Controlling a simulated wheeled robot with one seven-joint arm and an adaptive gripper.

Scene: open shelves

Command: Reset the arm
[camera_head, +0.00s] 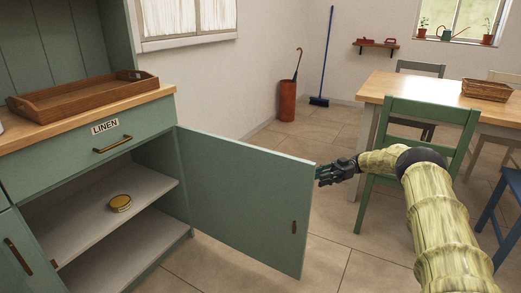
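My arm comes in from the lower right. My gripper (328,173) is just right of the upper outer edge of the open green cabinet door (245,200). Its dark fingers point left towards that edge. I cannot tell whether they touch the door or sit in front of it. The fingers are too small and dark to show whether they are open or shut.
A green chair (425,125) and wooden table (425,92) stand behind my arm. Floor tiles are clear beyond the door.

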